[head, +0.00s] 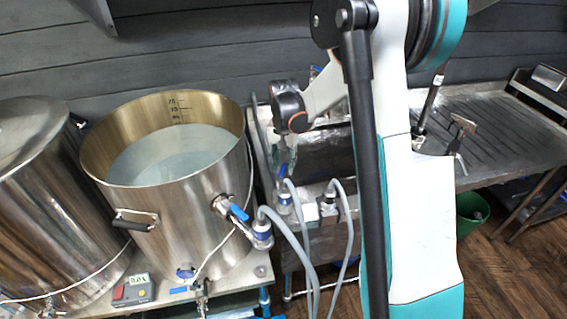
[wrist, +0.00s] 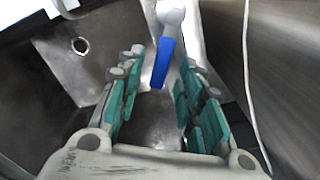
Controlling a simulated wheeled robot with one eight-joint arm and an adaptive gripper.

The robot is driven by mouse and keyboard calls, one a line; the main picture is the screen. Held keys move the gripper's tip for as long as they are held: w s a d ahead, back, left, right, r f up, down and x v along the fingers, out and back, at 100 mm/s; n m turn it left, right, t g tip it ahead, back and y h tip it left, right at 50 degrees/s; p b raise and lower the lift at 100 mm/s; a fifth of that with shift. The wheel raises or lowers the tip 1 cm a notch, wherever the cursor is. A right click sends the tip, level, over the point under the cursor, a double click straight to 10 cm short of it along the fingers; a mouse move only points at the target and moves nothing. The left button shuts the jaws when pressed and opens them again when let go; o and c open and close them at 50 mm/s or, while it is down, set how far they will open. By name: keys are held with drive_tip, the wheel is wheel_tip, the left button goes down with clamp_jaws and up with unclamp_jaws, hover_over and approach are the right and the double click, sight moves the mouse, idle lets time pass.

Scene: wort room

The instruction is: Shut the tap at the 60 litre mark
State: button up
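A large open steel pot (head: 195,200) stands at centre left with pale liquid (head: 175,155) in it. Small dark marks (head: 178,108) run down its inner back wall; the liquid surface lies close to the lowest one visible. The figures are too small to read surely. In the wrist view a blue tap lever (wrist: 162,63) hangs from a pale tap body (wrist: 170,12). My gripper (wrist: 160,75) is open, its teal fingers on either side of the lever; contact cannot be told. In the head view my gripper (head: 284,158) is right of the pot, small and partly hidden.
The pot's outlet valve has a blue lever (head: 238,212) and a grey hose. A second steel vessel (head: 45,200) stands left. A small red-and-grey box (head: 133,291) sits in front. A steel sink bench (head: 495,125) is at the right, with a green bucket (head: 472,212) below.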

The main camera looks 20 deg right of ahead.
clamp_jaws()
drive_tip(key=shift+s+d, duration=0.1)
drive_tip(key=shift+s+d+m, duration=0.3)
drive_tip(key=shift+s+m, duration=0.6)
drive_tip(key=shift+m, duration=1.15)
drive_tip(key=shift+s+d+m, duration=0.25)
drive_tip(key=shift+s+m, duration=0.65)
drive_tip(key=shift+m, duration=1.1)
drive_tip(key=shift+s+d+m, duration=0.3)
drive_tip(key=shift+s+m, duration=0.6)
drive_tip(key=shift+m, duration=1.15)
unclamp_jaws()
